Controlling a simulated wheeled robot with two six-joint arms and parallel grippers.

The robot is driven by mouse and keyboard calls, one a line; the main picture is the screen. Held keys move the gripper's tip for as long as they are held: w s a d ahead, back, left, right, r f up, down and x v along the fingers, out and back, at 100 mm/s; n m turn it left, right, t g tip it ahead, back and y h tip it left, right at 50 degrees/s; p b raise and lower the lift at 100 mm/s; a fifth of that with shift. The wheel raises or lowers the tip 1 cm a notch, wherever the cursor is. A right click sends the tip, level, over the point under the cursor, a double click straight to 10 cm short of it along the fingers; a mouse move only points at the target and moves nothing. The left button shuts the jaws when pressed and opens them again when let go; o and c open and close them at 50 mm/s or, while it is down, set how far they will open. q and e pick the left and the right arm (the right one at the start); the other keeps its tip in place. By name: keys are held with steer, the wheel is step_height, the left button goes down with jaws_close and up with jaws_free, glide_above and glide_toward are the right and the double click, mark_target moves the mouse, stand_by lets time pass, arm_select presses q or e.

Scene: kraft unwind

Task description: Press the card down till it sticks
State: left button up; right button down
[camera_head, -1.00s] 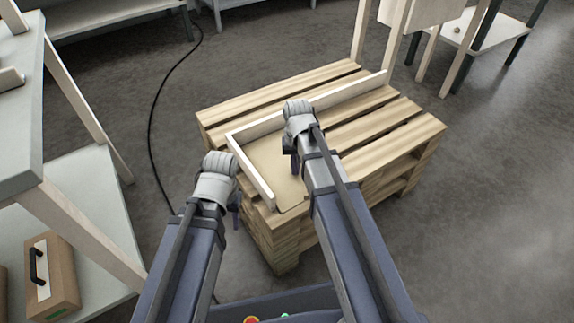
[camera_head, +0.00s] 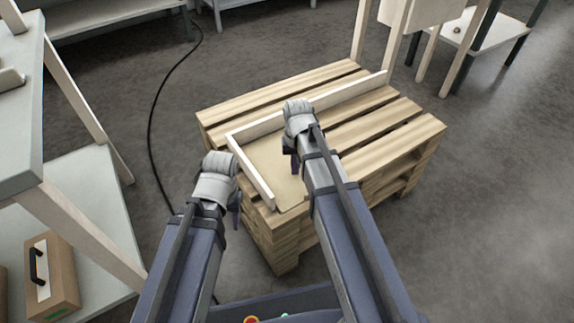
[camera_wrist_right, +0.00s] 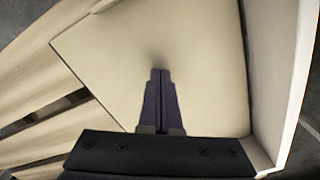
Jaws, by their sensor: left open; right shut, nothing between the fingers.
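The card (camera_head: 286,190) is a flat tan sheet lying on the pallet (camera_head: 392,146), inside the corner of a pale raised edging (camera_head: 256,186). In the right wrist view the card (camera_wrist_right: 195,45) fills most of the picture, beside the edging (camera_wrist_right: 275,75). My right gripper (camera_head: 295,170) is over the card, pointing down, with its fingers shut and empty. In the right wrist view its fingertips (camera_wrist_right: 159,72) meet a dark shadow on the card; I cannot tell how firmly they touch. My left gripper (camera_head: 237,218) hangs open and empty outside the edging, left of the pallet; its fingers are mostly hidden.
A grey table (camera_head: 22,130) with a lower shelf stands at the left, with a brown case (camera_head: 52,280) on the shelf. A black cable (camera_head: 151,130) runs over the floor. White-topped furniture stands behind at the upper right. The floor right of the pallet is clear.

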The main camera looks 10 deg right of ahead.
arm_select(q)
steer(key=shift+f+b, duration=0.35)
arm_select(e)
steer(key=shift+f, duration=0.35)
stand_by(0.8)
arm_select(q)
steer(key=shift+r, duration=0.15)
arm_select(e)
steer(key=shift+r, duration=0.15)
step_height(320, 180, up, 7)
steer(key=p, duration=0.7)
arm_select(q)
step_height(320, 180, up, 7)
